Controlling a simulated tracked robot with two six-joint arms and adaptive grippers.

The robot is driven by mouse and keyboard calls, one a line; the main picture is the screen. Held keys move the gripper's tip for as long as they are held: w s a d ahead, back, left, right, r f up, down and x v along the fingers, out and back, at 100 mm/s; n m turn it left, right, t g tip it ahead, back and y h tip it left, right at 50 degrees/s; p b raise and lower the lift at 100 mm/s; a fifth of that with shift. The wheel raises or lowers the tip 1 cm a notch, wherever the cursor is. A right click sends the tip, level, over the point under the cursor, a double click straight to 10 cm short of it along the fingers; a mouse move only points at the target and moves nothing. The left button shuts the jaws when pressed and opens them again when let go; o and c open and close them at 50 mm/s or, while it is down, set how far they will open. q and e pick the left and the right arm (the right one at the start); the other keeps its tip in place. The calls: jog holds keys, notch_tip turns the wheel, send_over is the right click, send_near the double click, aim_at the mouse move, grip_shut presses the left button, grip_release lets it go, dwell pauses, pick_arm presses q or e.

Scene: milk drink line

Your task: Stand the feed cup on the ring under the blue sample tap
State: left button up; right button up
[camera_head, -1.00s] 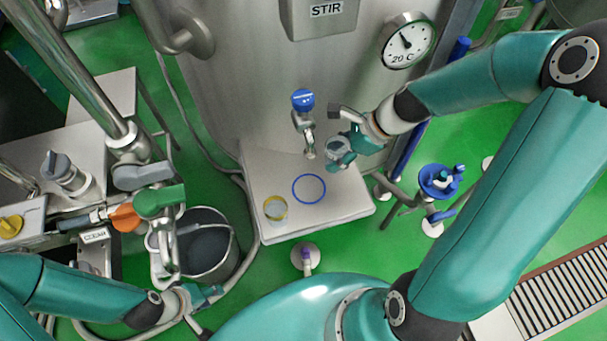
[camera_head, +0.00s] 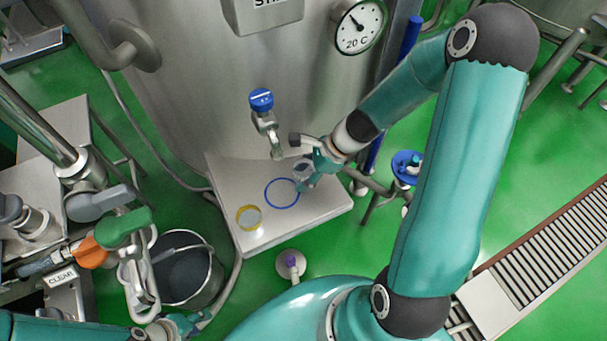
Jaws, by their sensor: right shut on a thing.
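The feed cup looks like a small clear cup (camera_head: 302,169). My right gripper (camera_head: 308,173) is shut on it and partly hides it. The cup is held just to the upper right of the blue ring (camera_head: 267,193) on the pale stand, and its height above the stand is hard to tell. The blue sample tap (camera_head: 261,101) sticks out from the tank, its spout (camera_head: 277,152) ending to the left of the cup. My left gripper (camera_head: 187,325) is low at the bottom left, away from the stand, and its fingers are too small to read.
A steel bucket (camera_head: 214,277) stands on the floor to the left, beside valves with green (camera_head: 125,226) and orange (camera_head: 90,256) handles. A blue-topped fitting (camera_head: 405,166) stands behind my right arm.

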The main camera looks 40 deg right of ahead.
jog(key=shift+f, duration=0.2)
jog(key=o, duration=1.2)
jog(key=shift+r, duration=0.1)
jog(key=shift+r, duration=0.1)
